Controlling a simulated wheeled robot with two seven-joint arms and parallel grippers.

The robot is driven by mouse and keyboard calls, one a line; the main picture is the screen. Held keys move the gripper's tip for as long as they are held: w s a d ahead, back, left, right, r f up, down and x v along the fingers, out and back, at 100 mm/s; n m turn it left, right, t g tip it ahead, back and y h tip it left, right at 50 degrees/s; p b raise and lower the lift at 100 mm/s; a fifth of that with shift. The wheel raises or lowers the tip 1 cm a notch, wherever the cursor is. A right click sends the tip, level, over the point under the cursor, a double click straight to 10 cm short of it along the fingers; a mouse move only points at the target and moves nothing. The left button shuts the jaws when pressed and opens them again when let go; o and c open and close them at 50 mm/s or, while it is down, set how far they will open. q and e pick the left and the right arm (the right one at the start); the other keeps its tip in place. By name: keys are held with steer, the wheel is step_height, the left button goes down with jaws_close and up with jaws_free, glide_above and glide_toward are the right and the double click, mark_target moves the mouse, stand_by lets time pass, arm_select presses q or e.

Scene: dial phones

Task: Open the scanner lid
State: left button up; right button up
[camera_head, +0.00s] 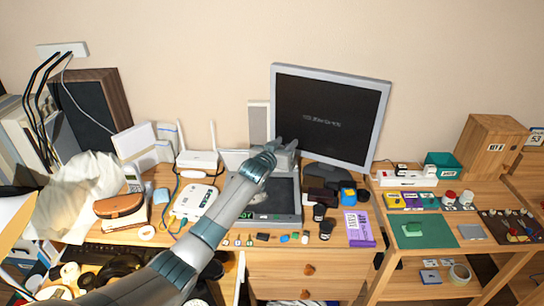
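The scanner (286,193) appears as a flat grey-framed unit with a dark top panel on the desk, left of the monitor's base. A light grey piece (233,159) stands behind it; I cannot tell whether this is its raised lid. My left arm reaches from the lower left across the scanner and hides part of its left side. My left gripper (287,147) is at the scanner's back edge, in front of the monitor's lower left corner. It is small and blends with the grey piece, so its opening and any contact are unclear. My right gripper is not in view.
A monitor (330,115) stands behind and right of the scanner. A white router (197,159) and a white device (195,202) are to the left. Small items, dark cups and a purple box (359,228) lie along the desk front. A green mat (425,231) lies farther right.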

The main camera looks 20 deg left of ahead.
arm_select(q)
steer(key=b+v, duration=0.3)
steer(key=v, duration=1.3)
steer(key=shift+s+b, duration=0.35)
steer(key=shift+s, duration=0.05)
